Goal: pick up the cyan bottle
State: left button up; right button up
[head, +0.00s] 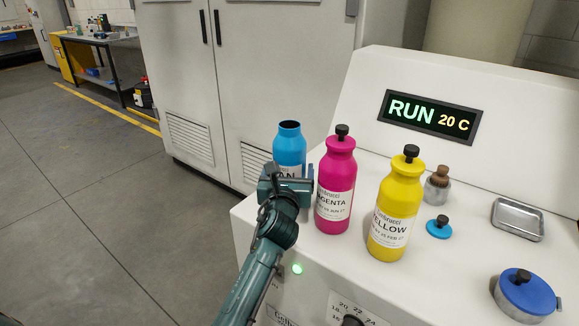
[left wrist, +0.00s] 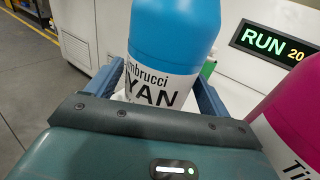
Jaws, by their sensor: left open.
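The cyan bottle (head: 289,146) stands upright and open-topped at the left end of the white machine's top, its label partly hidden by my gripper. My left gripper (head: 288,176) is at the bottle's near side, low on its body. In the left wrist view the bottle (left wrist: 172,45) stands between the two blue fingers of my open left gripper (left wrist: 160,90), one finger on each side. I cannot tell whether the fingers touch it. My right gripper is not in view.
A magenta bottle (head: 335,180) stands close to the right of my left gripper, with a yellow bottle (head: 396,205) further right. A blue cap (head: 439,228), a metal tray (head: 518,219) and a blue-lidded tin (head: 527,294) lie on the machine top (head: 465,275). Grey cabinets (head: 180,80) stand behind.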

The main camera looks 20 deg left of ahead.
pick_arm(q)
jog(key=c, duration=1.4)
jog(key=shift+r, duration=0.2)
